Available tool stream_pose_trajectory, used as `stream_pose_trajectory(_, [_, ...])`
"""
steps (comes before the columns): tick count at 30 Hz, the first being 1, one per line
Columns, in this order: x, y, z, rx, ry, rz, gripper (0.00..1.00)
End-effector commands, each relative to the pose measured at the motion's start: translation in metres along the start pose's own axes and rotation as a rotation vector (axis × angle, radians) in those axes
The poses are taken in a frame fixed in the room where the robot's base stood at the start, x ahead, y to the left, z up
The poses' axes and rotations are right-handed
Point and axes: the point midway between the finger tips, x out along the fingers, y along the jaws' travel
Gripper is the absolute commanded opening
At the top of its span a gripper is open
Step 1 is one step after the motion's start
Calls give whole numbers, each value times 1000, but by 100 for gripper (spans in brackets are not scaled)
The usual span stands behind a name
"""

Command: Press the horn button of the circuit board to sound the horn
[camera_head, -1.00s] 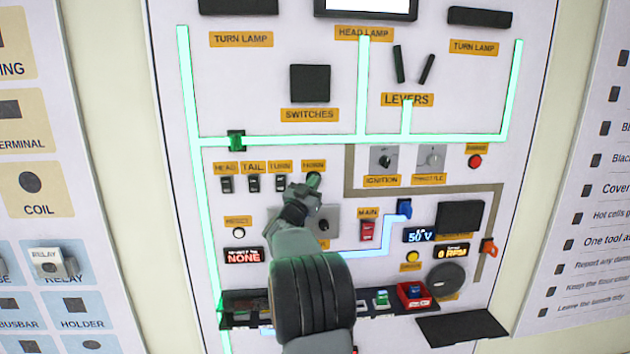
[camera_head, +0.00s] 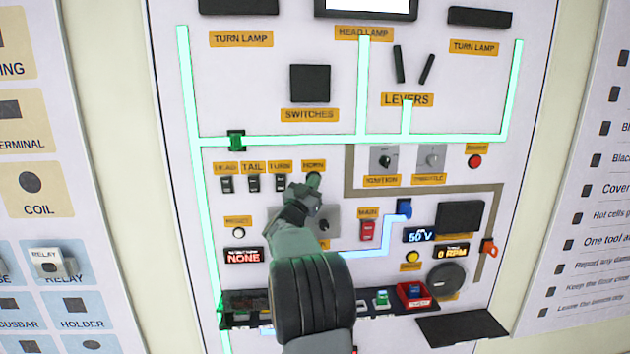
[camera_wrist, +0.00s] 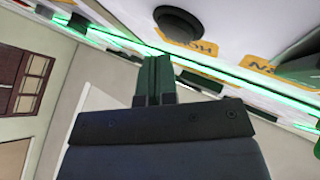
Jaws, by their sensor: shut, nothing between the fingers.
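The circuit board (camera_head: 285,60) is an upright white panel with glowing green lines. The HORN label (camera_head: 314,165) sits right of the TURN switch, and my gripper (camera_head: 313,179) is just below it, its tips over the spot where the horn button lies. In the wrist view the dark round horn button (camera_wrist: 180,22) is on the panel beside the HORN label (camera_wrist: 187,45). My gripper in the wrist view (camera_wrist: 160,60) is shut and empty, its tips close to the panel near the label. Whether the tips touch the button or panel I cannot tell.
HEAD, TAIL and TURN switches (camera_head: 253,184) are in a row to the left. Ignition knob (camera_head: 383,159), red main switch (camera_head: 368,230) and blue connector (camera_head: 404,209) are right of my gripper. A dark tray (camera_head: 240,310) with small parts crosses the lower panel.

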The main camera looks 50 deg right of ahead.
Motion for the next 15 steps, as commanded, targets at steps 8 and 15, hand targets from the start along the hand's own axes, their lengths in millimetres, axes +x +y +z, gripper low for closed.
stream_pose_trajectory(8, [3, -2, 2, 0, 0, 0, 0])
stream_pose_trajectory(15, [6, -5, 5, 0, -1, 0, 0])
